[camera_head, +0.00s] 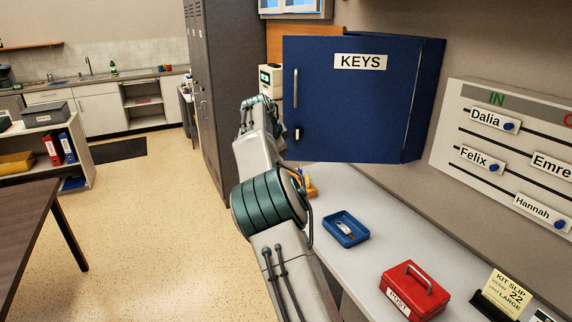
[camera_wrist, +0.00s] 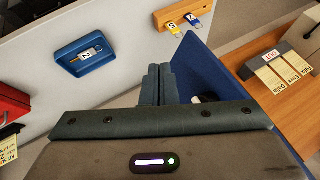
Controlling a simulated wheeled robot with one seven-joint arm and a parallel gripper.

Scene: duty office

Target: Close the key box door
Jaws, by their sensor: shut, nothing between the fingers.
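The blue key box door (camera_head: 335,100), labelled KEYS, stands swung out from the wall in the head view. A pale handle and a small lock are near its left edge. The box's blue side (camera_head: 424,100) shows to its right; the inside is hidden. In the wrist view a blue panel (camera_wrist: 203,65), apparently the door, lies just right of my gripper (camera_wrist: 158,70). My gripper's fingers are together and empty. I cannot tell whether they touch the panel. In the head view my arm runs up left of the door, and the fingertips cannot be made out.
A name board (camera_head: 505,150) hangs right. Grey lockers (camera_head: 225,90) stand behind; floor at left is open.

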